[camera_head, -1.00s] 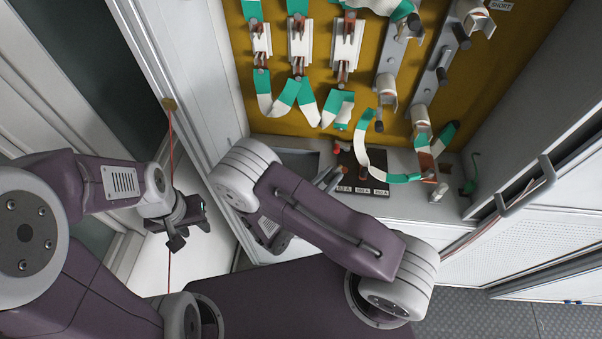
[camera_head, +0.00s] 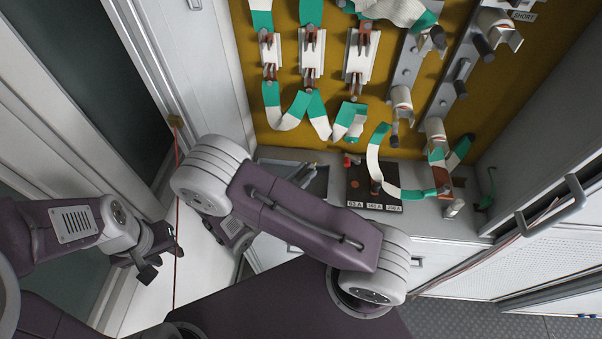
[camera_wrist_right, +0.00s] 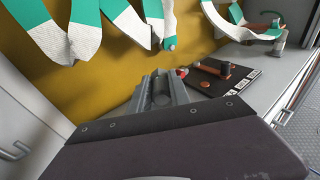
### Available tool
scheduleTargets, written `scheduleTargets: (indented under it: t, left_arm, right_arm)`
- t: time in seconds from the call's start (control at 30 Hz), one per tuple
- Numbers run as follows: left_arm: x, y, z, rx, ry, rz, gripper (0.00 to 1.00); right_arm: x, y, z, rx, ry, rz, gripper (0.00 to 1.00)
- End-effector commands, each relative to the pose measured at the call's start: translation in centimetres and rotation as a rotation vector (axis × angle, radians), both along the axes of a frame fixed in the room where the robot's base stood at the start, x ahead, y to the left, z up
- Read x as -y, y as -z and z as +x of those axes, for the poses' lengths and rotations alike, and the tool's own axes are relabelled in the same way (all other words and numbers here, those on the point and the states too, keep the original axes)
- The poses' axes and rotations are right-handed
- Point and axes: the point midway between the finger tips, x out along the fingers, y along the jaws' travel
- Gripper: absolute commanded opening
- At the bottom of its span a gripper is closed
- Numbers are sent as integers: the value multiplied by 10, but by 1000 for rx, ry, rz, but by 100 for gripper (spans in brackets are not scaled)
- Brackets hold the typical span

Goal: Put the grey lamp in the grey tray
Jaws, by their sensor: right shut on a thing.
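My right gripper (camera_head: 317,178) is mostly hidden behind my right arm in the head view, over the counter left of the black board. In the right wrist view its fingers (camera_wrist_right: 162,88) are shut on a small grey piece (camera_wrist_right: 162,99), which looks like the grey lamp; the fingers hide most of it. A grey, shallow tray-like shape (camera_head: 276,162) shows on the counter beside the right gripper, partly covered by my arm, so I cannot tell its full outline. My left gripper (camera_head: 164,260) is open and empty at the left, apart from the counter.
The black board (camera_head: 374,186) with labels lies on the counter, a red piece (camera_head: 351,160) at its left edge. The yellow-brown panel (camera_head: 390,75) behind carries hanging green-and-white strips and metal holders. A thin red cord (camera_head: 177,210) runs beside the left gripper.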

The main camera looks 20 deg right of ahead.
Motion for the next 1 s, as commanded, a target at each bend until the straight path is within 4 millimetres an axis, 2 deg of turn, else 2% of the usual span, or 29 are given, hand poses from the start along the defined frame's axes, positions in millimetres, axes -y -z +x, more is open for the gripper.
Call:
scheduleTargets:
  t: [0.5,1.0]
  left_arm:
    - [0,61,0,0,0,0,36]
    - [0,62,0,0,0,0,36]
  right_arm:
    - [0,66,1,0,-2,0,0]
    - [0,69,0,0,-1,0,0]
